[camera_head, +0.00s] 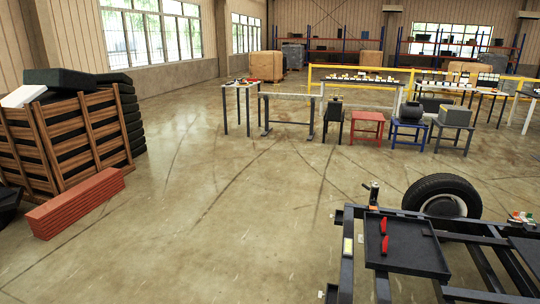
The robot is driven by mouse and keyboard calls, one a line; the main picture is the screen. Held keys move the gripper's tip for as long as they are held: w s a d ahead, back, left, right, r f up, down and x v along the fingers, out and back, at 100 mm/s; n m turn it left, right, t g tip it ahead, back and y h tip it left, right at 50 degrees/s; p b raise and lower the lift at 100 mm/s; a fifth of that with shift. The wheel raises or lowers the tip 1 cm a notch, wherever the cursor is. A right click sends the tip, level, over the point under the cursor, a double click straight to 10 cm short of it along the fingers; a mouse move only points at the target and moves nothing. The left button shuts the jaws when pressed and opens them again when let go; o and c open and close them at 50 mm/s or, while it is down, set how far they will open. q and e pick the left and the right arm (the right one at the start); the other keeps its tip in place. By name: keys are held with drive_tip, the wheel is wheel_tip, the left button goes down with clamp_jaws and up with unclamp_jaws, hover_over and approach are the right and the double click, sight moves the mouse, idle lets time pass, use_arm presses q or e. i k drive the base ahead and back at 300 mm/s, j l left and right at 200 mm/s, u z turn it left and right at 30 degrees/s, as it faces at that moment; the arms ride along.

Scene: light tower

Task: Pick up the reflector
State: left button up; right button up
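Two small red pieces that look like reflectors lie at the left side of a black tray (425,262). One red reflector (383,225) is farther back and the other red reflector (385,245) is nearer. The tray rests on a black metal trailer frame at the lower right. Neither of my grippers shows in the head view.
A wheel (441,199) stands behind the tray. A slatted wooden crate (66,140) and a long red block (75,203) are at the left. Several work tables and stools, including a red stool (367,117), stand farther back. The middle floor is clear.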

sight(382, 224)
drive_tip(key=i+j+z, duration=0.15)
drive_tip(key=i, duration=0.3)
drive_tip(key=i+j+z, duration=0.1)
drive_tip(key=i, duration=0.3)
drive_tip(key=i+j+z, duration=0.15)
drive_tip(key=i, duration=0.3)
